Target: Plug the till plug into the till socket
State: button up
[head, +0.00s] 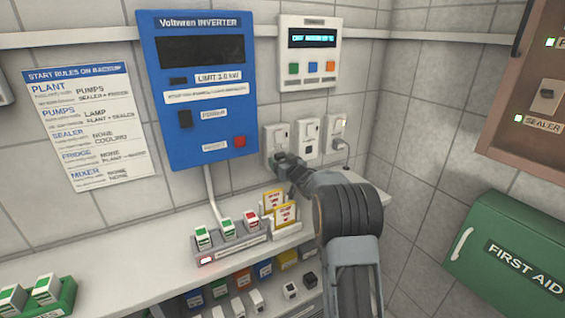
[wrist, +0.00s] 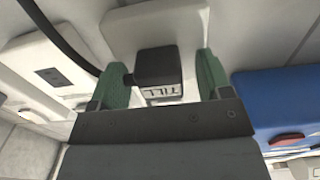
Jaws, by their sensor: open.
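The till plug (wrist: 158,73) is a black block with a white TILL label, upside down in the wrist view. It sits against a pale socket plate (wrist: 196,30), apparently plugged in, though its pins are hidden. In the head view my gripper (head: 280,160) is at the leftmost of three wall sockets (head: 276,134), covering its lower part. My gripper (wrist: 162,76) is open. I cannot read a till label on the socket.
A middle socket (head: 306,137) and a right socket (head: 336,128) with a grey plug and cable stand beside it. The blue inverter (head: 200,90) hangs to the left. Yellow cards (head: 285,214) and a switch block (head: 230,243) stand on the shelf below. A dark cable (wrist: 62,35) crosses the wrist view.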

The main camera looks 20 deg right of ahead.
jog(key=shift+s, duration=0.1)
jog(key=s+d, duration=0.1)
jog(key=s, duration=1.2)
jog(key=shift+s+d+b, duration=0.3)
jog(key=s+a+r+m+g+h+p, duration=0.2)
jog(key=s+a+r+g+h+p, duration=0.2)
jog(key=s+r+h+p, duration=0.15)
jog(key=s+a+g+y+p, duration=0.1)
jog(key=s+a+g+p, duration=0.2)
jog(key=s, duration=0.8)
jog(key=s+a+g+y+p, duration=0.2)
jog(key=s+a+g+p, duration=0.1)
jog(key=s+a+g, duration=0.4)
jog(key=s+a, duration=0.2)
jog(key=s, duration=0.1)
jog(key=shift+s+f+n, duration=0.15)
jog(key=shift+s+n, duration=0.25)
